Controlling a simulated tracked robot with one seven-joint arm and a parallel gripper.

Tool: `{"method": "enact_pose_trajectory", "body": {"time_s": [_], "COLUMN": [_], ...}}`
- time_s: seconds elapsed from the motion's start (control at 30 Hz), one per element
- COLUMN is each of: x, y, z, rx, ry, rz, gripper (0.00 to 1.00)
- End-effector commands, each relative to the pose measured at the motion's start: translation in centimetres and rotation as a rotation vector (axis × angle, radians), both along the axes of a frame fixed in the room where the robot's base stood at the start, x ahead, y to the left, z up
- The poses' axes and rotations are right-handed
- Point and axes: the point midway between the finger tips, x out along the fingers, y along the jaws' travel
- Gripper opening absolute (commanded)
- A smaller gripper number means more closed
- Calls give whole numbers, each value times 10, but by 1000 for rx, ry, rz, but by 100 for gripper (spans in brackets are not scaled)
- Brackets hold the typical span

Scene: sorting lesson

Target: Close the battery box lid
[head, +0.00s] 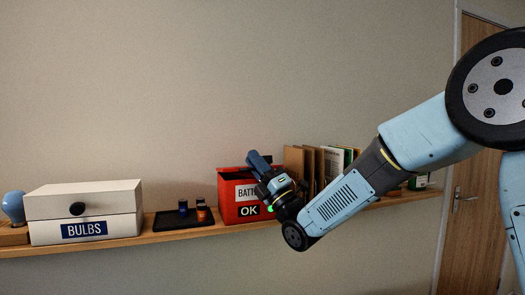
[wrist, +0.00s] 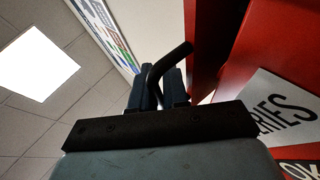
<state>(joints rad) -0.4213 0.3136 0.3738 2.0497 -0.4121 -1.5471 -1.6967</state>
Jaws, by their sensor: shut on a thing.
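The red battery box (head: 228,205) stands on the shelf in the head view, with a white "BATT…" label and a black "OK" label on its front. My gripper (head: 256,160) is at the box's top front edge. In the wrist view, my fingers (wrist: 160,88) are closed around a black bent bar (wrist: 170,59), which looks like a handle. The red box front (wrist: 276,55) fills the right side there. A dark gap shows between red surfaces above the bar. My gripper and arm hide the box's right part, and I cannot tell the lid's exact angle.
A white "BULBS" box (head: 55,208) stands at the left of the shelf (head: 160,236). A black tray (head: 175,223) with small batteries (head: 201,210) lies left of the red box. Brown folders (head: 294,160) stand behind my arm.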

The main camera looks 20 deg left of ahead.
Motion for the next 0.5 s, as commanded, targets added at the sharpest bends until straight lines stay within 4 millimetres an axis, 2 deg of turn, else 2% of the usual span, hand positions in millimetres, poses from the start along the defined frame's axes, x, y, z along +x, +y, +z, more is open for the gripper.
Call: {"method": "enact_pose_trajectory", "body": {"time_s": [0.23, 0.5], "x": [-11, -17], "y": [-5, -7], "z": [-17, -26], "rx": [6, 9], "ry": [-7, -10], "rz": [6, 10], "gripper": [0, 0]}}
